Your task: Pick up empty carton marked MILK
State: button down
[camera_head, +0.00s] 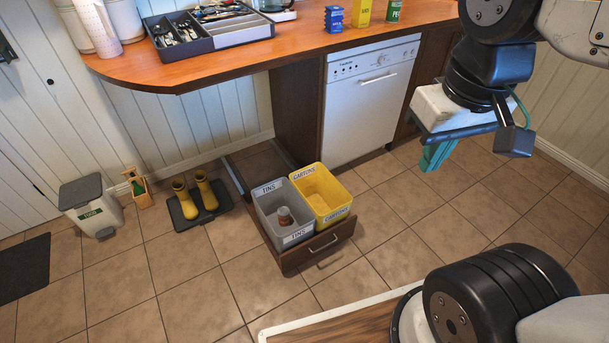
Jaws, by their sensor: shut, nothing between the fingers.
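On the counter's far edge stand a blue item (334,18) with an uneven outline, a yellow box (362,12) and a green can (394,11) with letters beginning "PE". The lettering on the blue and yellow ones is too small to read, so I cannot tell which is marked MILK. The tops of the yellow box and the can are cut off by the picture edge. My gripper (434,156), with teal fingers, is shut and empty at the right, in front of the dishwasher side and well apart from these items.
An open drawer holds a grey TINS bin (264,212) with a can inside and a yellow CARTONS bin (340,188). A utensil tray (199,45) lies on the wooden counter (290,45). A white dishwasher (366,105) stands below. Boots (192,199) and a lidded bin (83,195) stand left.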

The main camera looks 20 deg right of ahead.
aim_at(333, 20)
jog(key=z, duration=1.6)
jog(key=i, duration=4.05)
jog(key=u, duration=2.7)
jog(key=i, duration=0.3)
jog(key=u, duration=0.05)
